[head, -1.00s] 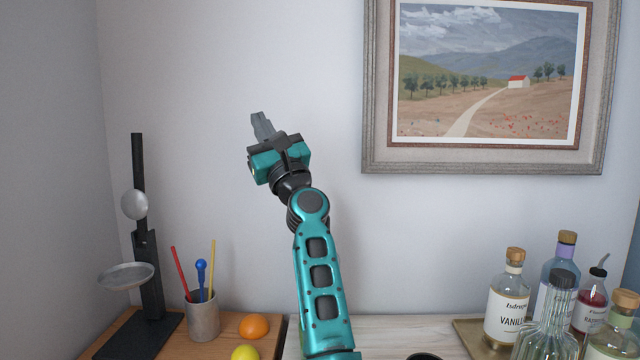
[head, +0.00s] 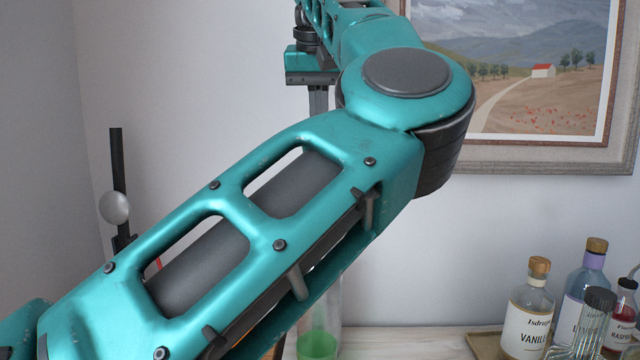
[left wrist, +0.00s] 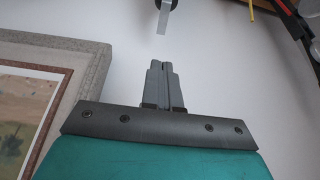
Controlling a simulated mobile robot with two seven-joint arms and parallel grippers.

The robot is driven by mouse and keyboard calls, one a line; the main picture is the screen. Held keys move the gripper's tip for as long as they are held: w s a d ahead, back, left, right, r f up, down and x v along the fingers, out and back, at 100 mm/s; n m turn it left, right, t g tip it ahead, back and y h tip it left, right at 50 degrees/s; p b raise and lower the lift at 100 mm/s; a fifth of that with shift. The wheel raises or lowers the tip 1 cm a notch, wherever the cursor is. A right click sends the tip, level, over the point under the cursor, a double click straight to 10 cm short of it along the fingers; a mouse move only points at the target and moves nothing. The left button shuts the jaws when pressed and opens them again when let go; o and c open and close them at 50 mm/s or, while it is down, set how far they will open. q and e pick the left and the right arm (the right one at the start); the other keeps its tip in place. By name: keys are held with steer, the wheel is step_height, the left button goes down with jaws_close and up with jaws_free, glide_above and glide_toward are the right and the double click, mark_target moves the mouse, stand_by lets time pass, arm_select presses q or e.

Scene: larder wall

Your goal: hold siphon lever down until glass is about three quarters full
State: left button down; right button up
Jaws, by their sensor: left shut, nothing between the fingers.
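My left gripper (head: 318,102) points down in front of the wall, fingers together and empty; my own arm covers the area below it. In the left wrist view the closed fingers (left wrist: 165,75) point at a flat grey metal piece (left wrist: 163,23) joined to a dark round part. It may be the siphon lever, and a small gap separates it from the fingertips. A clear vessel with green liquid (head: 317,345) stands below my arm in the head view. I cannot tell if it is the glass or the siphon, nor its full level. My right gripper is not in view.
A dark stand with a pale round knob (head: 114,208) is at the left. Bottles, including a vanilla one (head: 527,318), stand on a tray at the right. A framed painting (head: 540,85) hangs behind. Counter between vessel and tray looks clear.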

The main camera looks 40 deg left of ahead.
arm_select(q)
steer(key=b+x, duration=0.1)
steer(key=x, duration=1.3)
steer(key=shift+s+d+f+b, duration=0.1)
steer(key=shift+s+f+b, duration=0.1)
steer(key=shift+b, duration=0.2)
steer(key=shift+r, duration=0.1)
